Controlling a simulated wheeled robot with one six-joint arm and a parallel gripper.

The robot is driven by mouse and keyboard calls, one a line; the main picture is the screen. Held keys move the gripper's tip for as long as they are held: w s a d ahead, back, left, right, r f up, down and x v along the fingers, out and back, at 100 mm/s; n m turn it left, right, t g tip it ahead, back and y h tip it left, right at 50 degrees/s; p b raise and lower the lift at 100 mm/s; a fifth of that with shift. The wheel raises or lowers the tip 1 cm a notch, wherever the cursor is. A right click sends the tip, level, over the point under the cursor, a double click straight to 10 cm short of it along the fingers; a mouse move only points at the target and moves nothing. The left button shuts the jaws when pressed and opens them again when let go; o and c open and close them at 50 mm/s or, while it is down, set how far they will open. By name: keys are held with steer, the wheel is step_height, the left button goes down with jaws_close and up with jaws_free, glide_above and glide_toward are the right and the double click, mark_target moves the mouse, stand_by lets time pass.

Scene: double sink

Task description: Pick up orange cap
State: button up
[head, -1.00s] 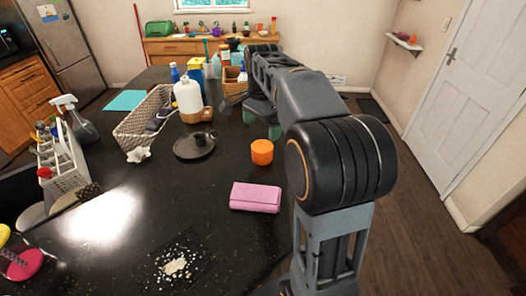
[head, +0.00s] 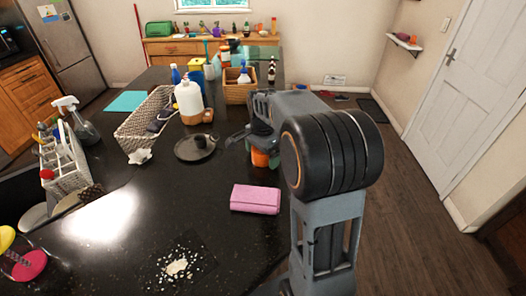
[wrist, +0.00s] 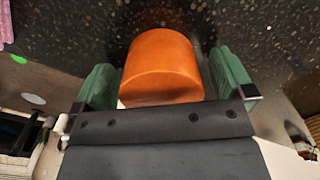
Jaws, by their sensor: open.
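The orange cap (wrist: 160,68) is a short orange cylinder on the black speckled counter. In the wrist view it sits between the two green finger pads of my gripper (wrist: 172,85), with a narrow gap showing on the right side and little gap on the left. My gripper is open around it. In the head view the cap (head: 260,158) is mostly hidden behind my gripper (head: 263,148), and only its lower part shows.
A pink folded cloth (head: 255,198) lies just in front of the cap. A dark lid (head: 195,147) is to the left, with a white bottle (head: 188,100) and a wicker basket (head: 147,120) behind. The counter's right edge is close by.

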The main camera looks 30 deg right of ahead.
steer(key=c, duration=1)
